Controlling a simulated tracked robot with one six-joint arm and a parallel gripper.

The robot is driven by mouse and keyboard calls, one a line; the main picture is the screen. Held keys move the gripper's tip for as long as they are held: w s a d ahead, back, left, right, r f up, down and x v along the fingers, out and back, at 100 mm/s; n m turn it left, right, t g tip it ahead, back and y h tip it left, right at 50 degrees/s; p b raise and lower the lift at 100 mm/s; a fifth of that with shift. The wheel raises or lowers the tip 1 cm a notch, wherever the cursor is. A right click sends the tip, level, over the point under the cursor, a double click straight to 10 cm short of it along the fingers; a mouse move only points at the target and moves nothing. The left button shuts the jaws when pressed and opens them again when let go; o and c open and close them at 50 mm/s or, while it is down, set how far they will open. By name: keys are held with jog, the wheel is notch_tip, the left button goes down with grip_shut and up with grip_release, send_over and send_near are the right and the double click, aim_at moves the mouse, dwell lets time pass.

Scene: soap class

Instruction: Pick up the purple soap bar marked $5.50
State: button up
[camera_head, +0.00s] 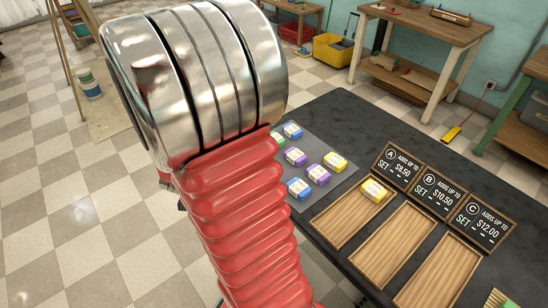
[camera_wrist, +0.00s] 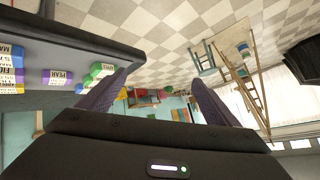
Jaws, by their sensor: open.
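Two purple soap bars, one (camera_head: 295,157) behind the other (camera_head: 318,174), lie on the grey mat (camera_head: 330,192) in the head view. Their prices are too small to read, so I cannot tell which is $5.50. In the wrist view, a bar with a purplish side and a label reading PEAR (camera_wrist: 58,77) is at the left. My gripper (camera_wrist: 160,82) is open, with its fingers apart and nothing held between them. The nearer finger side is close to a green-and-blue group of bars (camera_wrist: 100,71) in the picture; contact cannot be told. My arm hides the gripper in the head view.
Blue (camera_head: 299,189), yellow (camera_head: 335,162) and green (camera_head: 279,141) bars share the mat. Another yellow bar (camera_head: 373,191) lies at the top of wooden tray A (camera_head: 340,220). Trays B (camera_head: 392,248) and C (camera_head: 437,275) look empty. Price signs (camera_head: 430,195) stand behind them.

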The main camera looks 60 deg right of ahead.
jog(key=s+d+f+m+g+h, duration=0.1)
jog(key=s+d+g, duration=0.3)
jog(key=s, duration=0.4)
jog(key=s+d+f+m+g+h, duration=0.2)
jog(key=s+d+f+m+g, duration=0.1)
jog(key=s, duration=0.6)
jog(key=s+d+f+m+g+h, duration=0.1)
jog(key=s+d+f+g, duration=0.3)
jog(key=s, duration=0.4)
jog(key=shift+s+d+f+m+g, duration=0.15)
jog(key=shift+d+m, duration=0.1)
jog(key=shift+m, duration=0.2)
jog(key=shift+d+f+m+g, duration=0.1)
jog(key=shift+d+m+g, duration=0.1)
jog(key=shift+m, duration=0.25)
send_near(316, 173)
jog(key=x, duration=0.3)
jog(key=shift+s+d+f, duration=0.1)
jog(key=shift+s+d, duration=0.1)
jog(key=shift+s, duration=0.35)
jog(key=shift+d+f, duration=0.1)
jog(key=shift+d, duration=0.05)
jog(key=shift+w+x, duration=0.15)
jog(key=shift+x, duration=1.1)
jog(key=shift+w+x, duration=0.15)
jog(key=shift+x, duration=1.15)
